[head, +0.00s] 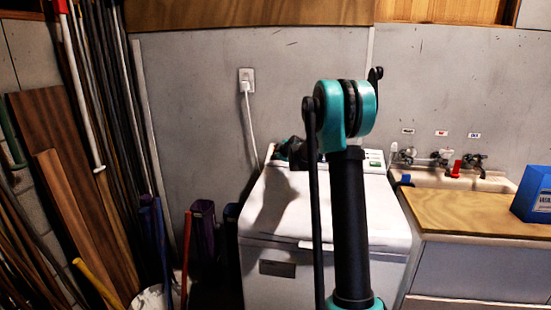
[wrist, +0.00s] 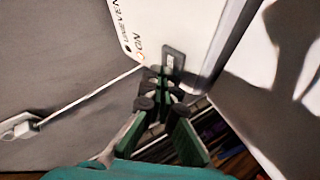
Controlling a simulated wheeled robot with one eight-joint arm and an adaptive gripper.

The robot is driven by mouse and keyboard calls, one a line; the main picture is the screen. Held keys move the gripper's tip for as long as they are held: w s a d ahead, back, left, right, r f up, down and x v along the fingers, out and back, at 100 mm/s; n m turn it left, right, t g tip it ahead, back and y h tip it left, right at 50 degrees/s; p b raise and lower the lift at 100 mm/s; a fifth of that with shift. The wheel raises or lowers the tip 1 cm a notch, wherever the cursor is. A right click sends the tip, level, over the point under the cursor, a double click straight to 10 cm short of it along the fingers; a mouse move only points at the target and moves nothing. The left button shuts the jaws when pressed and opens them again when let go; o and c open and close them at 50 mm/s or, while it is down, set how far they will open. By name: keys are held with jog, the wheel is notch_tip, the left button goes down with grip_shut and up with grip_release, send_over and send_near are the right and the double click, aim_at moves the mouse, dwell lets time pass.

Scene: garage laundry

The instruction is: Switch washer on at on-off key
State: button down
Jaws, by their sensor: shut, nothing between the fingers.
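The washer (head: 275,215) is a white machine against the back wall, its lid shut. Its control panel (head: 375,158) runs along its back edge, partly hidden by my arm. In the wrist view the white panel (wrist: 175,22) bears the words "UNEVEN" and "ON". The on-off key (wrist: 171,60) sits in a dark upright frame beside "ON", partly covered by my fingers. My gripper (wrist: 160,84) is shut and empty, its tips at the lower part of the key's frame. I cannot tell whether they touch it. In the head view the gripper (head: 291,151) is small and dark at the panel's left end.
A wall outlet (head: 246,80) with a white cord is above the washer. A counter (head: 470,212) with a blue box (head: 534,194) and a sink with taps (head: 467,160) stand at the right. Boards and poles (head: 92,90) lean at the left.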

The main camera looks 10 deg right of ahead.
jog(key=shift+f, duration=0.2)
dwell(0.5)
jog(key=shift+r, duration=0.1)
jog(key=shift+s+r, duration=0.25)
jog(key=shift+r, duration=0.5)
jog(key=shift+r, duration=0.15)
jog(key=shift+s+a+r, duration=0.1)
jog(key=shift+s+r, duration=0.2)
jog(key=shift+r, duration=0.4)
jog(key=shift+s+a+r, duration=0.15)
jog(key=shift+s+r, duration=0.15)
jog(key=shift+r, duration=0.45)
jog(key=shift+s+a+r, duration=0.1)
jog(key=shift+s+r, duration=0.2)
jog(key=shift+r, duration=0.4)
